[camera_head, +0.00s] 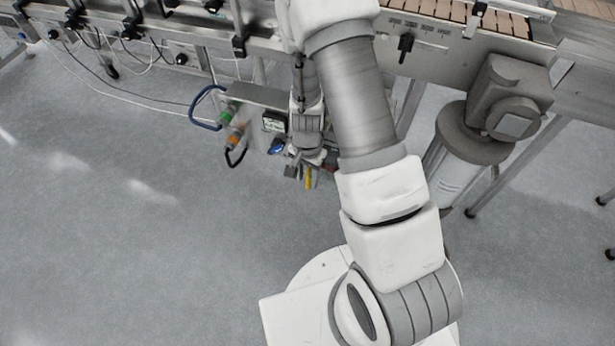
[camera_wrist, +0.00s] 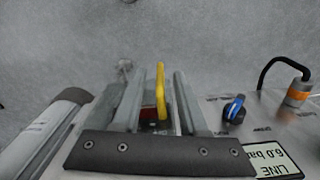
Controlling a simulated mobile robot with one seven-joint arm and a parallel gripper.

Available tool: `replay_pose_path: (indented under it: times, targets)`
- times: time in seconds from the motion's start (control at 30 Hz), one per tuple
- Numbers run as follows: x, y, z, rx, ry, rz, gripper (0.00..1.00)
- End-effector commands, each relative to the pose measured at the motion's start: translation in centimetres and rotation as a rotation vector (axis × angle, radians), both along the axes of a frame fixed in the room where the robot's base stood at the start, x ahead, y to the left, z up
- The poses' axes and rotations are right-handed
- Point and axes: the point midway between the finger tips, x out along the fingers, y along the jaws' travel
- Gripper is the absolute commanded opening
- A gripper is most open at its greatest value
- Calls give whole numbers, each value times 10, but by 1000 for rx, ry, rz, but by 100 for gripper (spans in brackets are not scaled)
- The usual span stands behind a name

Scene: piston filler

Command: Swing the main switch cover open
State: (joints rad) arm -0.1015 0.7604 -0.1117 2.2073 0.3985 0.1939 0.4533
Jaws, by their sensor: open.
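A yellow flap-like part, which looks like the main switch cover (camera_wrist: 161,90), shows nearly edge-on in the wrist view. A small red part (camera_wrist: 149,113) shows just left of its base, partly hidden by my gripper. My gripper (camera_wrist: 156,85) is open, with one grey finger to each side of the yellow part. I cannot tell whether a finger touches it. In the head view the yellow part (camera_head: 308,180) sticks out below my gripper (camera_head: 303,171) at the panel's front; the switch itself is hidden there by my arm.
A blue knob (camera_wrist: 234,108) sits right of my gripper, near a display reading LINE 6.0 bar (camera_wrist: 273,160). An orange fitting with a black hose (camera_wrist: 298,92) stands further right. The conveyor (camera_head: 450,30) runs behind. Open floor (camera_head: 130,220) lies in front and left.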

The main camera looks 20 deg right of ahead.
Motion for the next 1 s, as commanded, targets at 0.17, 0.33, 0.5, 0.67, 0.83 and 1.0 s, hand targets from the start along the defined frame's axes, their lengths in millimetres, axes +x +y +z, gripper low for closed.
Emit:
replay_pose_path:
  times: [0.17, 0.33, 0.5, 0.67, 0.83, 1.0]
  targets:
    - [0, 0, 0, 0, 0, 0, 42]
    - [0, 0, 0, 0, 0, 0, 15]
    - [0, 0, 0, 0, 0, 0, 0]
    - [0, 0, 0, 0, 0, 0, 0]
    - [0, 0, 0, 0, 0, -1, 0]
    - [0, 0, 0, 0, 0, -1, 0]
